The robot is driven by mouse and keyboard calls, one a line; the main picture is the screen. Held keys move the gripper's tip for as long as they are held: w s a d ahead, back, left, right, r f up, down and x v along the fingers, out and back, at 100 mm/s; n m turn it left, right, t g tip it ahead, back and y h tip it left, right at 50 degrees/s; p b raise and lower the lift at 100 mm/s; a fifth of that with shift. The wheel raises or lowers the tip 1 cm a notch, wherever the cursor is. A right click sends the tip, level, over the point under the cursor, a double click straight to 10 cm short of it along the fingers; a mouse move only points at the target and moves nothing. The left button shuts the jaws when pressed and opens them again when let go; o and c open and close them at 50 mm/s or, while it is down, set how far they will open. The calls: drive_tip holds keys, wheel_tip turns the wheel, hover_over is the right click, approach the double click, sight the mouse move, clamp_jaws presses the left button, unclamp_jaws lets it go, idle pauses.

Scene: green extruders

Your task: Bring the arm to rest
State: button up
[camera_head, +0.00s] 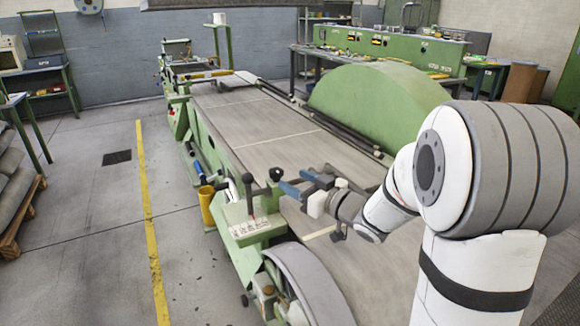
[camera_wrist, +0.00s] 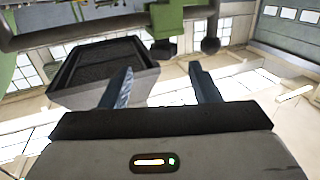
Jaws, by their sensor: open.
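My gripper (camera_head: 298,182) is stretched out over the near end of the long green machine in the head view. Its two blue fingers stand apart with nothing between them, and they point left toward the machine's lever knobs (camera_head: 275,174). In the wrist view my gripper (camera_wrist: 160,82) also shows its two blue fingers spread and empty. My white and grey arm reaches in from the right side of the head view. The wrist view looks tilted, with a dark tray-like box (camera_wrist: 105,66) beyond the fingers.
The long green machine (camera_head: 240,125) has a flat grey bed and a large green rounded cover (camera_head: 375,100). A control panel (camera_head: 250,226) with levers sits close below my gripper. A yellow cylinder (camera_head: 207,206) stands at its left. Open floor (camera_head: 90,230) lies left, with a yellow line.

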drive_tip(key=s+d+m+g+h+p, duration=0.3)
drive_tip(key=s+d+m+h, duration=0.35)
drive_tip(key=d+h, duration=0.45)
drive_tip(key=s+a+f+m+g+p, duration=0.1)
drive_tip(key=s+g, duration=0.7)
drive_tip(key=s, duration=1.3)
drive_tip(key=a+p, duration=0.1)
drive_tip(key=a, duration=0.1)
drive_tip(key=shift+s+a+m+p, duration=0.2)
drive_tip(key=shift+a+m+p, duration=0.1)
drive_tip(key=shift+m+p, duration=0.05)
